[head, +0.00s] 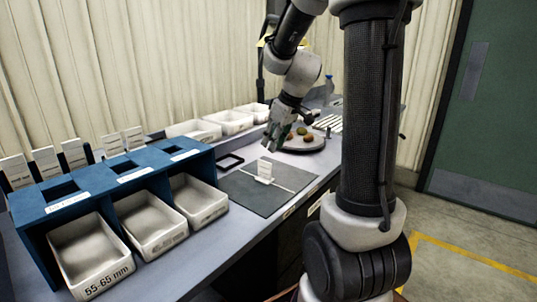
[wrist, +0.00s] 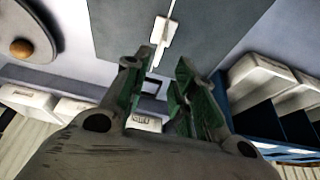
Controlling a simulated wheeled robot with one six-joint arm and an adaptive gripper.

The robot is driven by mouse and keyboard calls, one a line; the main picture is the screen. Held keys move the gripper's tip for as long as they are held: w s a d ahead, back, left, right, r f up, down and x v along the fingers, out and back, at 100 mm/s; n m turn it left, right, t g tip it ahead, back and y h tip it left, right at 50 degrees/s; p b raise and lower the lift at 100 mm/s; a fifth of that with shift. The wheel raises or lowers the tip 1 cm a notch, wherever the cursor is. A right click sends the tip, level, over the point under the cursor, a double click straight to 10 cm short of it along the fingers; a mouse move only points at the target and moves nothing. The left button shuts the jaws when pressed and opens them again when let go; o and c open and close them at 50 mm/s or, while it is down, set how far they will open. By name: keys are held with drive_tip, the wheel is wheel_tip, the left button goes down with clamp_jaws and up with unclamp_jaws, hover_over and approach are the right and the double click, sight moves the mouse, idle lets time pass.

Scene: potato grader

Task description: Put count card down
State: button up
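A small white count card (head: 265,169) stands upright in a white holder on the dark grey mat (head: 243,195) in the head view. In the wrist view the white card and holder (wrist: 162,30) show near the top, on the grey mat (wrist: 215,30), beyond my fingertips. My gripper (head: 272,138) is above the table, behind and above the card, with its fingers pointing down. In the wrist view my gripper (wrist: 167,60) has its green-padded fingers spread apart with nothing held between them. The card looks clear of the fingers.
A round plate (head: 318,147) with several potatoes is right of my gripper. A blue rack (head: 33,232) with white bins and upright cards fills the left. A small black frame (head: 231,160) lies by the mat. White trays (head: 231,119) line the back wall.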

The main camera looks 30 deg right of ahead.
drive_tip(key=s+a+r+m, duration=0.2)
drive_tip(key=s+a, duration=0.1)
drive_tip(key=s, duration=0.8)
drive_tip(key=s+a+r+m+h, duration=0.1)
drive_tip(key=s+a+r+m, duration=0.1)
drive_tip(key=s, duration=1)
drive_tip(key=shift+s+a+r+h, duration=0.15)
drive_tip(key=shift+a+r+h, duration=0.15)
drive_tip(key=shift+a+r, duration=0.45)
drive_tip(key=shift+d+r, duration=0.1)
drive_tip(key=shift+d, duration=0.05)
